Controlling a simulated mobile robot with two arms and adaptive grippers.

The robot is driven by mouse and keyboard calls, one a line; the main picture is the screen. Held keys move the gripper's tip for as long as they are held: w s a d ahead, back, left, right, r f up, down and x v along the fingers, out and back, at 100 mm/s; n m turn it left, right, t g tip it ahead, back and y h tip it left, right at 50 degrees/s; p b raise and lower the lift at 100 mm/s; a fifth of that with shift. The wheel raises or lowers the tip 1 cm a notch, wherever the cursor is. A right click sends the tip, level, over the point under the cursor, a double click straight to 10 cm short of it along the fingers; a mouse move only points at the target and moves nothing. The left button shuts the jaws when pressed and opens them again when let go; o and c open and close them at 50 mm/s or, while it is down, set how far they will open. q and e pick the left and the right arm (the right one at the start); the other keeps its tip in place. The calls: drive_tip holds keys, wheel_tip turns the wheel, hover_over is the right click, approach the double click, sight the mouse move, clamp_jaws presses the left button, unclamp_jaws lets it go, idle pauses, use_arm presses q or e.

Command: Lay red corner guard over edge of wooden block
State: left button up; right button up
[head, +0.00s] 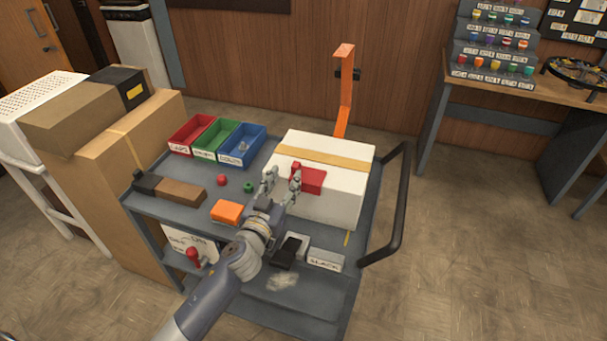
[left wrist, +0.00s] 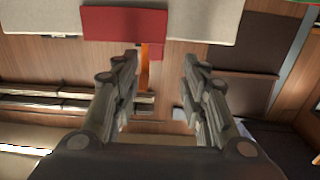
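The red corner guard (head: 308,180) lies against the top front edge of a large white block (head: 335,205) with a tan band across its top. It also shows as a red panel (left wrist: 125,23) on the pale block at the top of the left wrist view. My left gripper (head: 282,176) is just left of the guard, in front of the white block. Its two fingers stand apart with nothing between them, as the left wrist view (left wrist: 160,62) also shows. A brown block (head: 181,193) with a dark end lies farther left on the cart. My right gripper is not in view.
Red, green and blue bins (head: 240,145) stand at the back left of the grey cart (head: 215,178). An orange block (head: 227,211) and small red and green pieces lie near my left arm. An orange post (head: 344,90) rises behind. A black handle (head: 398,205) bounds the right side.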

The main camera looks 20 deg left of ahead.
sight(294, 168)
use_arm(q)
drive_tip(key=shift+w+d+p, duration=0.2)
drive_tip(key=shift+w+p, duration=0.05)
drive_tip(key=shift+w, duration=1.4)
drive_tip(key=shift+w+d+p, duration=0.2)
drive_tip(key=shift+w+p, duration=0.05)
drive_tip(key=shift+w, duration=1.35)
drive_tip(key=shift+c, duration=0.2)
clamp_jaws()
